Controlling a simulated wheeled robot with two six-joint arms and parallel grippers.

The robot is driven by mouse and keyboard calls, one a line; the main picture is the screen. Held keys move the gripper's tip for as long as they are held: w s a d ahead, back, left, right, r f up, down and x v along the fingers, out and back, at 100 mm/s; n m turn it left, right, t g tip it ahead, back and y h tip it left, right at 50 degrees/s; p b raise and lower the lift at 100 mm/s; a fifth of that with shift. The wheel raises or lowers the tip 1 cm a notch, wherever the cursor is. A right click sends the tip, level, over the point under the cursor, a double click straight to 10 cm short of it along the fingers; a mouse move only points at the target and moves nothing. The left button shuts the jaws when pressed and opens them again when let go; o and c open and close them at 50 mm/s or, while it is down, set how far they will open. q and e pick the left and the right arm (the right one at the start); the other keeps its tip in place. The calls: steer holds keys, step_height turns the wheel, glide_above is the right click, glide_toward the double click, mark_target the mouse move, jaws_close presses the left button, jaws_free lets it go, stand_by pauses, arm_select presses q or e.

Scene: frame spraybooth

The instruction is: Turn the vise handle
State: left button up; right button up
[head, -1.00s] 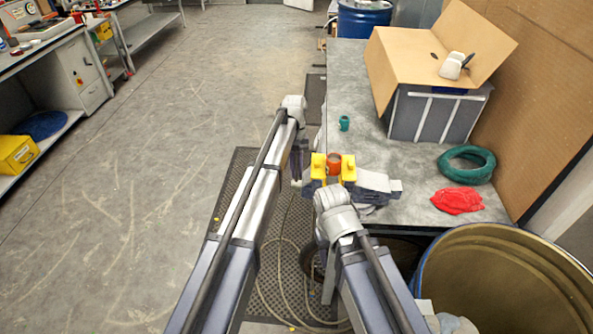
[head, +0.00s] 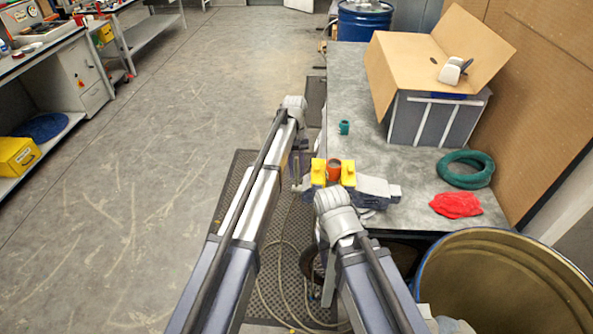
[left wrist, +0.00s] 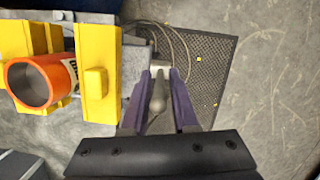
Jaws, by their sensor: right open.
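The vise (head: 375,186) is at the near left corner of the bench, its yellow jaw pads (head: 318,172) on either side of an orange cylinder (head: 334,169). They also show at the left of the left wrist view (left wrist: 98,75). My left gripper (head: 297,172) is just left of the vise. In the left wrist view, its purple fingers (left wrist: 160,90) stand on both sides of the grey vise handle (left wrist: 157,100), very close to it; I cannot tell whether they grip it. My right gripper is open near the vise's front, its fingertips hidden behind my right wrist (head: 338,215).
On the bench (head: 400,160) are a small teal part (head: 344,127), a green coil (head: 466,169), a red cloth (head: 456,204) and a grey crate (head: 437,118) with an open cardboard box (head: 410,60). A large drum (head: 500,255) stands at the near right. The floor at left is clear.

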step_height(320, 180, up, 6)
steer(key=p, duration=0.5)
steer(key=shift+f, duration=0.1)
